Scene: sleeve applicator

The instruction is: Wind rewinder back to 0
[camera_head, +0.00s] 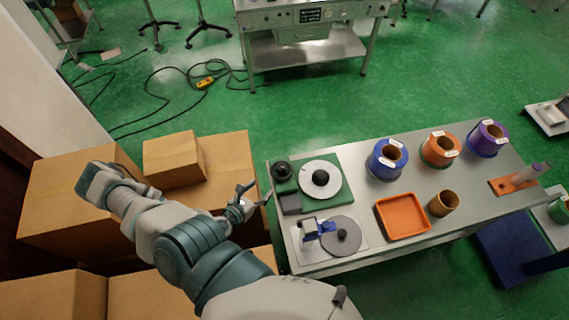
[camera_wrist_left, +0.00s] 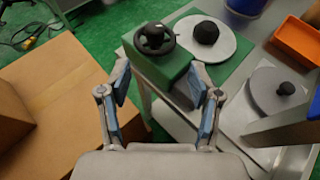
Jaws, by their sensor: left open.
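The green rewinder (camera_head: 345,190) sits at the left end of the metal table, with a white disc (camera_head: 320,180) and a black handwheel (camera_head: 282,171) on top. In the left wrist view the handwheel (camera_wrist_left: 155,38) is at the top centre, on the rewinder's green housing (camera_wrist_left: 160,70). Any scale or number on it is too small to read. My left gripper (camera_head: 255,193) is open and empty just left of the table edge, beside the rewinder. In the left wrist view its open fingers (camera_wrist_left: 160,85) point toward the housing, apart from the handwheel. My right gripper is not in view.
A second unit with a grey disc (camera_head: 340,235) and blue parts (camera_head: 318,229) stands in front of the rewinder. An orange tray (camera_head: 402,216), a brown roll (camera_head: 443,203) and a blue spool (camera_head: 387,159) are farther right. Cardboard boxes (camera_head: 75,200) fill the left side.

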